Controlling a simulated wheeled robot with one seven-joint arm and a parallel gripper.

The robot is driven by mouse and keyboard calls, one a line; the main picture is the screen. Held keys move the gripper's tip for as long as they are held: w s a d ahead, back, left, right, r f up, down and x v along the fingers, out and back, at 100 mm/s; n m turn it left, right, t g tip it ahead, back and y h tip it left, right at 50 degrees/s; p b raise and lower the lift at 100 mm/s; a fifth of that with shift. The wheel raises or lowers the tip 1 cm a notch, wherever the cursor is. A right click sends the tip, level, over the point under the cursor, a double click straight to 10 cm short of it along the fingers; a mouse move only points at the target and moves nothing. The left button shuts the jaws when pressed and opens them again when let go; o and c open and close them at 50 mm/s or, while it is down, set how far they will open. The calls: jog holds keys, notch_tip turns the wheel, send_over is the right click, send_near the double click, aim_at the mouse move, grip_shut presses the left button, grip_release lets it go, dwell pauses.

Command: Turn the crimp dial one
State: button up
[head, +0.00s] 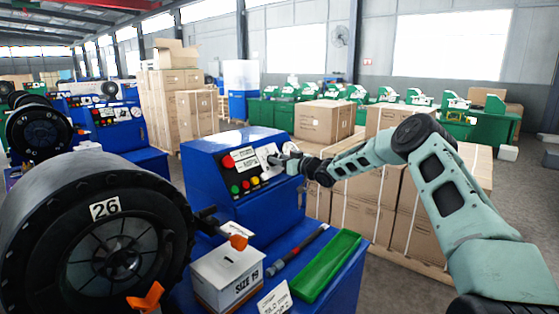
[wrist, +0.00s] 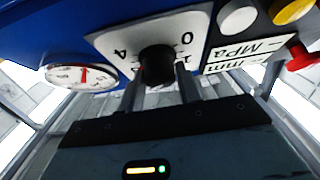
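The crimp dial is a black knob (wrist: 158,66) on a white plate (wrist: 112,42) marked with numerals including 4 and 0, on a blue control panel. In the wrist view, the two fingers of my gripper (wrist: 158,82) stand on either side of the knob, with slim gaps seeming to show, so it looks open around the knob. In the head view, my gripper (head: 279,161) reaches the panel of the blue crimper cabinet (head: 212,165) from the right and hides the dial. The knob's pointer cannot be made out.
A round gauge (wrist: 82,74) is left of the dial; coloured buttons (wrist: 292,12) are to its right. Below the panel, a SIZE 19 box (head: 228,275) and a green tray (head: 326,266) lie on the blue bench. Cartons (head: 385,195) stand behind my arm.

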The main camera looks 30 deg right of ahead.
jog(key=shift+n+y+b, duration=0.3)
jog(key=shift+n, duration=0.1)
jog(key=shift+c, duration=0.3)
jog(key=n+g+y+b, duration=0.1)
jog(key=n, duration=0.1)
jog(key=shift+w+f+n+b, duration=0.1)
jog(key=shift+n+b, duration=0.2)
jog(key=n+g+y+b, duration=0.1)
jog(key=n, duration=0.2)
jog(key=n+g+y+b, duration=0.1)
jog(key=n, duration=0.2)
jog(key=shift+d+g+y, duration=0.15)
jog(key=shift+g+y, duration=0.15)
jog(key=n+g, duration=0.1)
jog(key=n+g+y, duration=0.1)
jog(key=n, duration=0.1)
jog(key=shift+w+d+r+p, duration=0.1)
jog(key=shift+r+p, duration=0.15)
jog(key=shift+p, duration=0.05)
jog(key=shift+n+g+p, duration=0.5)
jog(key=shift+n+p, duration=0.2)
jog(key=shift+n, duration=0.4)
jog(key=shift+n+g+p, duration=0.3)
jog(key=shift+n+p, duration=0.05)
jog(key=shift+n, duration=0.15)
jog(key=o, duration=1)
